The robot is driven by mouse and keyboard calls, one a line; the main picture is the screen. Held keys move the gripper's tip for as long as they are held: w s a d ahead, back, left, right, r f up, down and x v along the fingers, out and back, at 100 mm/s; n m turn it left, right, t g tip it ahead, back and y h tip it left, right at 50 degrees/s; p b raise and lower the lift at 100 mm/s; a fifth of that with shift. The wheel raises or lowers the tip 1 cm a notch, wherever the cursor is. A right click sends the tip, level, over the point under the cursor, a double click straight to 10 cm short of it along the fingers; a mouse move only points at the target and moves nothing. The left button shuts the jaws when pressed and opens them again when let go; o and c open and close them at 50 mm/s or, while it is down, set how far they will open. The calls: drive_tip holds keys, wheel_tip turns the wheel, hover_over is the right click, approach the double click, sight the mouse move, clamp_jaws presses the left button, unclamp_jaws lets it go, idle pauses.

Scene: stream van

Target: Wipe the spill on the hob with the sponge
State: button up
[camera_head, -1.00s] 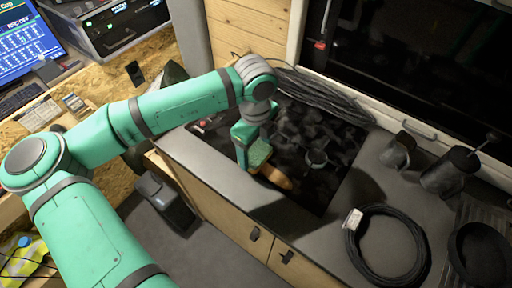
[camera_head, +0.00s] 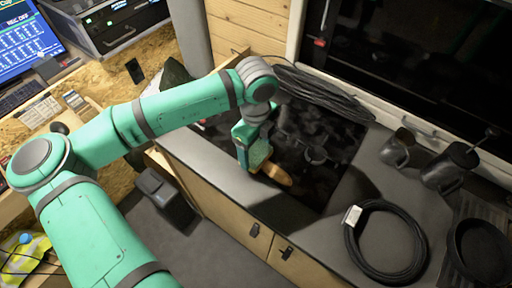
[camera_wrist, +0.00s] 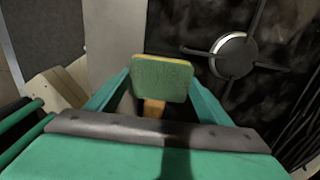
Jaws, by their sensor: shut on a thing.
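My gripper (camera_head: 257,153) is low over the front left part of the black hob (camera_head: 326,178). It is shut on the sponge (camera_wrist: 162,78), which shows a green face and a thin yellow edge between the fingers in the wrist view. In the head view the sponge is mostly hidden by the gripper. A brown-orange oblong patch or object (camera_head: 277,174) lies just right of the gripper at the hob's front; I cannot tell whether it is the spill. Whether the sponge touches the hob is not clear.
A round burner with dark pan-support arms (camera_wrist: 233,55) is ahead and right of the sponge. A coiled black cable (camera_head: 385,243), a mug (camera_head: 397,150), a dark pot (camera_head: 448,168) and a pan (camera_head: 480,250) occupy the counter at right. Another cable bundle (camera_head: 318,92) lies behind the hob.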

drive_tip(key=shift+f, duration=0.45)
drive_tip(key=shift+s, duration=0.1)
